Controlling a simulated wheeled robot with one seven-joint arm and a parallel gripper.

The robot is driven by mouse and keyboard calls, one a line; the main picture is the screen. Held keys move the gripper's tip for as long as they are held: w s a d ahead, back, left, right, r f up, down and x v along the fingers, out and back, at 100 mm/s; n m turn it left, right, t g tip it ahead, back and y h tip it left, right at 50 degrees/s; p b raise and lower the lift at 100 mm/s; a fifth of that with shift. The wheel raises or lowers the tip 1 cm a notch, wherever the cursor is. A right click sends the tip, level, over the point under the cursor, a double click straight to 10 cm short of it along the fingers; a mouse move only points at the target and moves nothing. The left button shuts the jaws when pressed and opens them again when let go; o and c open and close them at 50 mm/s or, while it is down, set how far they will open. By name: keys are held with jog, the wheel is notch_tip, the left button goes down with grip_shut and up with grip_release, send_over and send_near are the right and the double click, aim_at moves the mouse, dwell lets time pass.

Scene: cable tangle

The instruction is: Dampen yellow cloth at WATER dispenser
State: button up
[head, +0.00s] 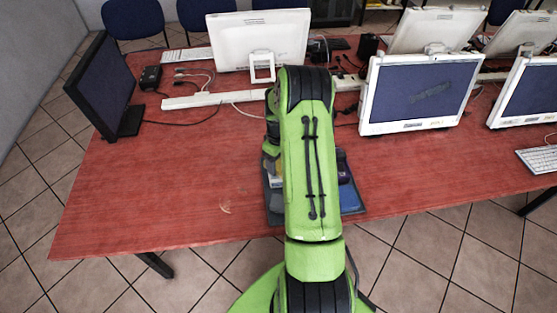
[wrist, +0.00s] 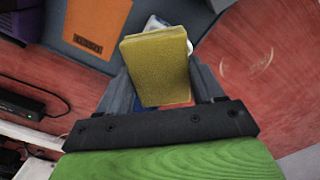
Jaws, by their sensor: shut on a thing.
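The yellow cloth (wrist: 156,62), a folded block, is between the fingers of my gripper (wrist: 160,75) in the wrist view. My gripper is shut on it and holds it above a grey tray (wrist: 68,47). A white object (wrist: 155,22) shows partly behind the cloth; I cannot tell what it is. No WATER label can be read in either view. In the head view my green arm hides the gripper and the cloth, and covers the middle of the tray (head: 274,212).
The tray has an orange panel (wrist: 97,24) with unreadable dark lettering. It lies near the front edge of the red table (head: 170,185). Monitors (head: 260,38) (head: 420,92) and cables stand behind. A dark monitor (head: 101,85) is at left. The table's left front is mostly clear.

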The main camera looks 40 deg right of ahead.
aim_at(278, 162)
jog(key=shift+f+b, duration=0.55)
jog(key=shift+f, duration=0.05)
dwell(1.4)
jog(key=shift+r+p, duration=2.3)
jog(key=shift+r, duration=1.35)
jog(key=shift+f, duration=0.1)
jog(key=w+a+f, duration=0.1)
jog(key=a+f, duration=0.1)
jog(key=a, duration=1.1)
jog(key=w+a+f+m, duration=0.1)
jog(key=a+f, duration=0.1)
jog(key=a, duration=1.1)
jog(key=shift+a+f+m, duration=0.15)
jog(key=shift+f+m, duration=0.05)
jog(key=shift+m, duration=0.1)
